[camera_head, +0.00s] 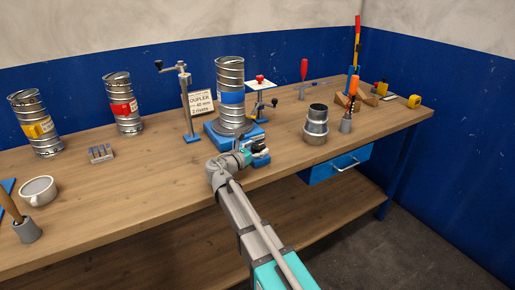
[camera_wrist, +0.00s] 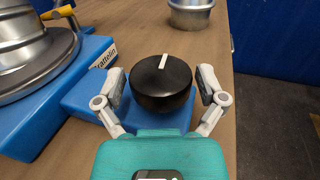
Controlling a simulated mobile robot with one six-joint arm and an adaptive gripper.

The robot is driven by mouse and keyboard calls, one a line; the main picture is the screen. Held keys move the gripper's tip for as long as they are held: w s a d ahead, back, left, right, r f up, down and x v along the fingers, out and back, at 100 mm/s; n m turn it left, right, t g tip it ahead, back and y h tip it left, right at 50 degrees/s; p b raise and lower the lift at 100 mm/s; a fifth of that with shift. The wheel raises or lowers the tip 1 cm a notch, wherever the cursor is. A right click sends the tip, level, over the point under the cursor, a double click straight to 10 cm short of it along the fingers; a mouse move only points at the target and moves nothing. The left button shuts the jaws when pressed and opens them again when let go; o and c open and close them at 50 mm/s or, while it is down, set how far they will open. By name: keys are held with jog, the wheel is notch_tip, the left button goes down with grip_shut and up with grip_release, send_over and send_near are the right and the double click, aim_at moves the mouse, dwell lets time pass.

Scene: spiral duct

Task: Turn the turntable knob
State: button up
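The black round knob (camera_wrist: 162,88) with a white pointer mark sits on a blue block beside the turntable in the wrist view. My gripper (camera_wrist: 162,76) is open, with one finger on each side of the knob and narrow gaps that look free of contact. The turntable's blue base (camera_wrist: 25,128) and grey disc (camera_wrist: 50,65) are at the left. In the head view, my gripper (camera_head: 256,149) is at the front right of the turntable base (camera_head: 214,140), and the knob is hard to make out. A spiral duct with a blue band (camera_head: 230,74) stands upright on the turntable.
A grey metal coupler (camera_head: 316,124) stands right of the turntable. A crank stand (camera_head: 188,105) and a sign (camera_head: 201,103) are at its left and back. Two more ducts, yellow-marked (camera_head: 34,120) and red-marked (camera_head: 122,103), stand farther left. The bench front edge is close to my gripper.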

jog(key=c, duration=0.7)
jog(key=shift+o, duration=0.2)
jog(key=shift+n+t+y, duration=0.4)
jog(key=shift+y, duration=0.1)
